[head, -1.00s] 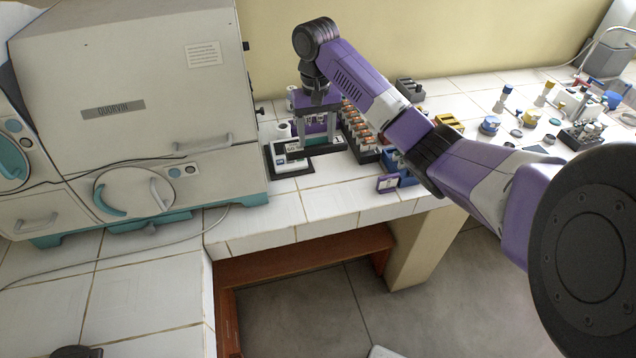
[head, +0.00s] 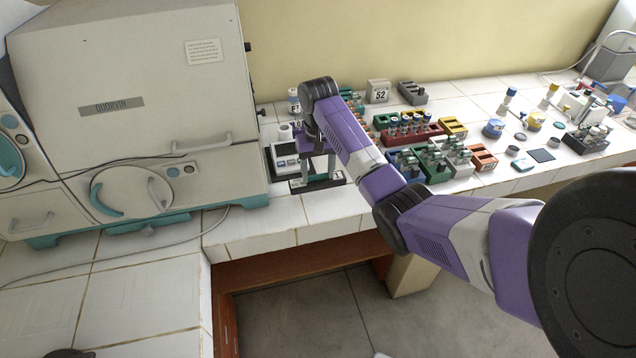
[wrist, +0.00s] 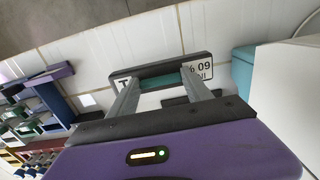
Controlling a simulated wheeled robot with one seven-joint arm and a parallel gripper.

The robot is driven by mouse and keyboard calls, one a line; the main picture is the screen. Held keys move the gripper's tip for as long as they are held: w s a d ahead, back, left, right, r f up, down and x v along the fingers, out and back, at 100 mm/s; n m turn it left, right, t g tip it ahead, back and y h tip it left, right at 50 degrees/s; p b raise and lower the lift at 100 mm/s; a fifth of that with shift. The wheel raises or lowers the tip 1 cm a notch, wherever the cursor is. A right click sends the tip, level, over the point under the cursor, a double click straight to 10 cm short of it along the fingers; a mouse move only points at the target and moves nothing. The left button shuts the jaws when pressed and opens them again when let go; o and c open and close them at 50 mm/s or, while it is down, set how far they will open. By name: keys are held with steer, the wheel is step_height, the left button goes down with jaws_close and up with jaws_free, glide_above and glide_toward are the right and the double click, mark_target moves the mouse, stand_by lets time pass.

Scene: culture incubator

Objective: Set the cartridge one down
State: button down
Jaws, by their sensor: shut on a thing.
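Cartridge one appears as a flat dark slab with a white label (head: 318,183), low over the tiled counter beside the incubator. My gripper (head: 319,170) points down and is shut on it. In the wrist view, my gripper (wrist: 160,84) has both fingers on the cartridge (wrist: 160,67), which has a dark rim, a teal middle and a white label with black print. The cartridge looks level and lies at or just above the tiles; I cannot tell whether it touches them.
The incubator (head: 120,105) stands close on the left. A black-framed white device (head: 285,150) sits just behind the cartridge. Tube racks (head: 410,130) fill the counter to the right. Bare tiles (head: 322,208) run along the front edge.

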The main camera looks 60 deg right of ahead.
mark_target(318, 180)
steer(key=shift+f, duration=2.05)
steer(key=shift+f, duration=0.1)
steer(key=shift+c, duration=2.2)
jaws_free()
steer(key=shift+f, duration=0.1)
